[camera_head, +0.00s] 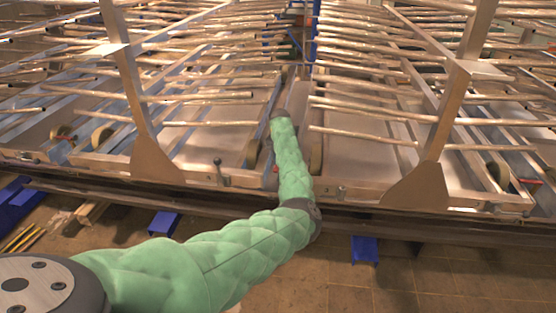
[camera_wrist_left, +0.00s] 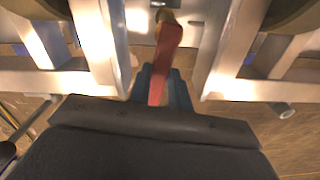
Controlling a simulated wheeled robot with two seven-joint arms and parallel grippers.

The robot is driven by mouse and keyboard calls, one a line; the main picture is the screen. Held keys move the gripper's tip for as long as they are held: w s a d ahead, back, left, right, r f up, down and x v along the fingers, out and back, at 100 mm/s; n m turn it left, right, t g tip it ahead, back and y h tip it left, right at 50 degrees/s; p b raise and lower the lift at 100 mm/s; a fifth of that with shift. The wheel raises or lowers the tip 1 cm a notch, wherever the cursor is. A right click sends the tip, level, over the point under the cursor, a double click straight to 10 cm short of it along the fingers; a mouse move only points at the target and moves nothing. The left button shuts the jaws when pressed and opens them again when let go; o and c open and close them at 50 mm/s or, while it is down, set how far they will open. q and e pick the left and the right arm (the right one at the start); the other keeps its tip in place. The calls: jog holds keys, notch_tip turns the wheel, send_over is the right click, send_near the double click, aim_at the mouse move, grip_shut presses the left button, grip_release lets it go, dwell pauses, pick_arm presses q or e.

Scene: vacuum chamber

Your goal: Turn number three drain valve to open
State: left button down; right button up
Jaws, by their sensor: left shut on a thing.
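A red valve handle (camera_wrist_left: 166,58) shows in the left wrist view, running from a metal fitting at the top down between my fingers. My left gripper (camera_wrist_left: 163,80) is shut on this handle, with a blue-grey finger on each side of it. In the head view my green left arm reaches forward into the gap between two frame sections, and its gripper is hidden there. A small red spot beside the forearm (camera_head: 275,169) may be part of the handle. I cannot read a valve number. My right gripper is in neither view.
Metal frames carrying many thin rods (camera_head: 200,97) stand on both sides of the arm. A dark rail (camera_head: 390,220) runs along their front. A small lever (camera_head: 218,170) stands up left of the arm. Blue blocks (camera_head: 364,250) sit below the rail. The front right floor (camera_head: 450,285) is clear.

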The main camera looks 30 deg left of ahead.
pick_arm(q)
jog(key=shift+d+n, duration=0.3)
jog(key=shift+n, duration=0.5)
jog(key=shift+w+d, duration=0.1)
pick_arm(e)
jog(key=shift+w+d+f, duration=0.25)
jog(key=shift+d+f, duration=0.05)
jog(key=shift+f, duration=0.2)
pick_arm(q)
jog(key=shift+n, duration=0.3)
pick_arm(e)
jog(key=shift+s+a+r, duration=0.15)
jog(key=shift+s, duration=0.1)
pick_arm(q)
jog(key=c, duration=1.3)
grip_release()
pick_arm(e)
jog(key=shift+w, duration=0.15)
